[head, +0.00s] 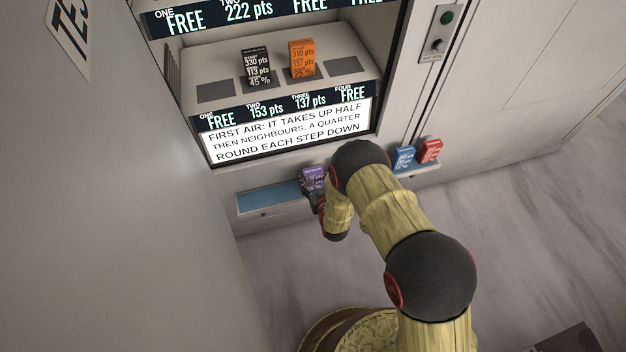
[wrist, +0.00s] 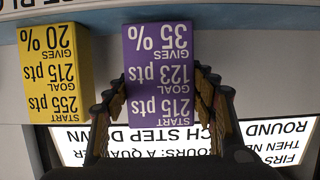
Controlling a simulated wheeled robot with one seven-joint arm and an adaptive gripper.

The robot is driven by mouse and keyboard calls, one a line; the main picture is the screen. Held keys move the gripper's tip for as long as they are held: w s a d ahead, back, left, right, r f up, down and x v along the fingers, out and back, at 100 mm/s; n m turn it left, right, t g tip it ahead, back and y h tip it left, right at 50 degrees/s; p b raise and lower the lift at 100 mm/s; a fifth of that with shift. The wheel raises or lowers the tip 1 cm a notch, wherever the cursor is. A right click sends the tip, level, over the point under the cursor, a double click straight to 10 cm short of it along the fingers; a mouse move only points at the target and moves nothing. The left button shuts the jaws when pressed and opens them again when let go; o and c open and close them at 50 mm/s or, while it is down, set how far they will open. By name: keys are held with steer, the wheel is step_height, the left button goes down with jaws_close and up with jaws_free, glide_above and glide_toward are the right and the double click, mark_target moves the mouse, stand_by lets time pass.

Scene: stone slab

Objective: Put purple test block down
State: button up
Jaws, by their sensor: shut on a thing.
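The purple test block (head: 312,180) is upright at the shelf ledge below the display, by the right end of a blue pad (head: 262,197). In the wrist view the purple block (wrist: 158,60) appears upside down, marked 215 pts, 123 pts and 35 %. My gripper (wrist: 162,98) is shut on it, one finger on each side. In the head view my gripper (head: 319,200) is partly hidden by my arm. I cannot tell whether the block's base touches the ledge.
A yellow block (wrist: 54,72) stands beside the purple one in the wrist view. A blue block (head: 404,158) and a red block (head: 430,150) stand farther right on the ledge. A black block (head: 256,68) and an orange block (head: 302,60) stand inside the display. The blue pad's left part is clear.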

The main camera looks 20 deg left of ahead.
steer(key=shift+w+a+f, duration=0.1)
steer(key=shift+f, duration=0.05)
steer(key=shift+f, duration=0.15)
steer(key=o, duration=1.6)
steer(key=shift+s, duration=0.25)
steer(key=p+v, duration=0.4)
steer(key=v, duration=0.7)
steer(key=shift+s+d+r, duration=0.25)
